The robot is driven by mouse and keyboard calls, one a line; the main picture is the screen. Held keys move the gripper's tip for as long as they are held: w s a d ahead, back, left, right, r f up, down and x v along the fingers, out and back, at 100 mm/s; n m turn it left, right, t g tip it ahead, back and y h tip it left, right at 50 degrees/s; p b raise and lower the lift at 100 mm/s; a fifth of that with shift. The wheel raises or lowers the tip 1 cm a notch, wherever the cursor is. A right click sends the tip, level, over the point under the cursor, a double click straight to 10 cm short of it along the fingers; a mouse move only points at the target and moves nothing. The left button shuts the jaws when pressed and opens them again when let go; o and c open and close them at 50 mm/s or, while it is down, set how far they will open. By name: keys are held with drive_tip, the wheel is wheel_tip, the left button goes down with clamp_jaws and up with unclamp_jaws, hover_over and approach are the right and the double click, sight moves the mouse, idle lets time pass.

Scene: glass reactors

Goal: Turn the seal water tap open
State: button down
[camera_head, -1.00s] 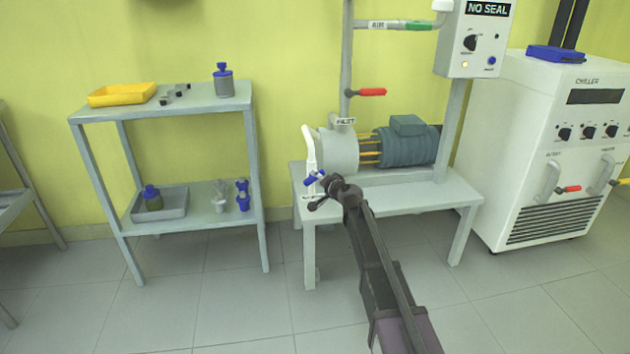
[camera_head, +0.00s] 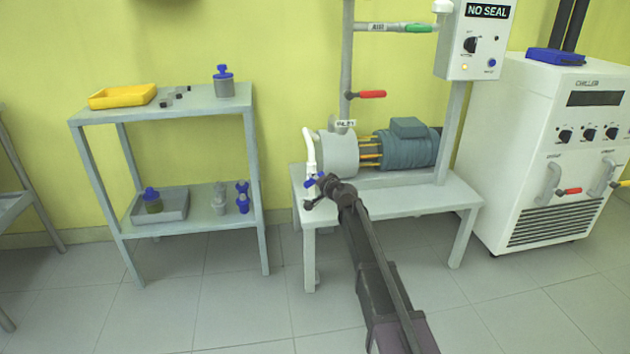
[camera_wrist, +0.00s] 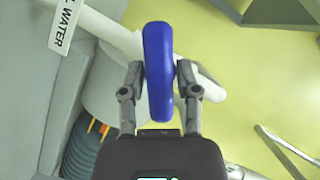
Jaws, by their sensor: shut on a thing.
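The seal water tap has a blue handle (camera_wrist: 158,72) on a white pipe (camera_wrist: 108,29), seen close up in the wrist view. A tag reading "WATER" (camera_wrist: 65,25) hangs by the pipe. My gripper (camera_wrist: 160,75) has one finger on each side of the blue handle and is shut on it. In the head view my gripper (camera_head: 316,192) is at the left end of the pump bench, and a little of the blue handle (camera_head: 310,183) shows beside it. The white pipe (camera_head: 309,145) rises above it to the pump.
The pump's grey motor (camera_head: 408,146) sits on the bench (camera_head: 430,200). A red-handled valve (camera_head: 372,94) and the "NO SEAL" box (camera_head: 477,40) are above. A shelf (camera_head: 185,113) stands left, the chiller (camera_head: 550,150) right. The floor in front is clear.

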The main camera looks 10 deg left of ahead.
drive_tip(key=shift+r+n+h, duration=0.1)
drive_tip(key=shift+n+h, duration=0.2)
drive_tip(key=n+h+p, duration=0.1)
drive_tip(key=n+p, duration=0.1)
drive_tip(key=shift+a+n+h, duration=0.1)
drive_tip(key=shift+n+h, duration=0.2)
drive_tip(key=shift+n, duration=0.1)
drive_tip(key=n+h+p, duration=0.1)
drive_tip(key=n+h, duration=0.1)
drive_tip(key=n, duration=0.1)
drive_tip(key=shift+a+n, duration=0.1)
drive_tip(key=shift+n, duration=0.2)
drive_tip(key=shift+h, duration=0.3)
idle(0.4)
drive_tip(key=shift+c, duration=2.4)
unclamp_jaws()
